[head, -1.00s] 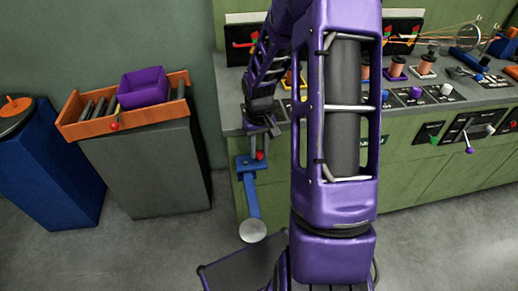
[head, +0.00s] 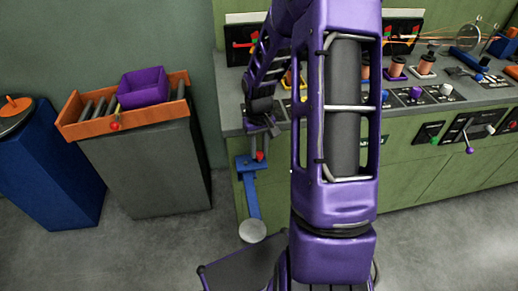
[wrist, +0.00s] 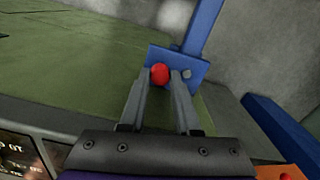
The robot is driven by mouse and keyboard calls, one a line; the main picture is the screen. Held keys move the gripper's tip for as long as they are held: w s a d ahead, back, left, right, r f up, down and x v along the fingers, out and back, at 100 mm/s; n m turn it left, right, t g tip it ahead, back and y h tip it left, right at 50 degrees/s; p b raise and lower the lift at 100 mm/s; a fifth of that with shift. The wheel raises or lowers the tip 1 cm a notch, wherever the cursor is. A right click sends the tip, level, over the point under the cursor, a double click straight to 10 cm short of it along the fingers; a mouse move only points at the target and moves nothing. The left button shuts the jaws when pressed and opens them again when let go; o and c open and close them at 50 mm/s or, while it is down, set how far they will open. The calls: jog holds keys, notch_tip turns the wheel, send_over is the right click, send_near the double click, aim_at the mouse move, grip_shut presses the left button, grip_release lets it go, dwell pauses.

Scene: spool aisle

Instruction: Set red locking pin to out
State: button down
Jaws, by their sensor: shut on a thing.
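The red locking pin (wrist: 159,73) shows as a round red knob on a blue plate (wrist: 157,54) in the wrist view. My gripper (wrist: 164,84) has its two grey fingers on either side of the knob and is shut on it. In the head view the red pin (head: 260,156) sits just below my gripper (head: 256,146), at the blue bracket (head: 245,163) on the left end of the green cabinet. How far the pin stands out of the plate is hidden by the fingers.
A blue arm with a round pale end (head: 252,231) hangs below the bracket. An orange tray (head: 95,128) with a purple bin (head: 143,88) sits on a grey pedestal to the left. The green cabinet (head: 420,165) with several controls extends right.

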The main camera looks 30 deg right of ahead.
aim_at(259, 153)
jog(key=shift+r, duration=0.1)
notch_tip(259, 153, up, 2)
jog(key=shift+r+p, duration=0.1)
jog(key=shift+p, duration=0.85)
jog(key=c, duration=0.6)
grip_release()
notch_tip(259, 153, up, 17)
jog(key=p, duration=0.2)
jog(key=shift+p, duration=0.3)
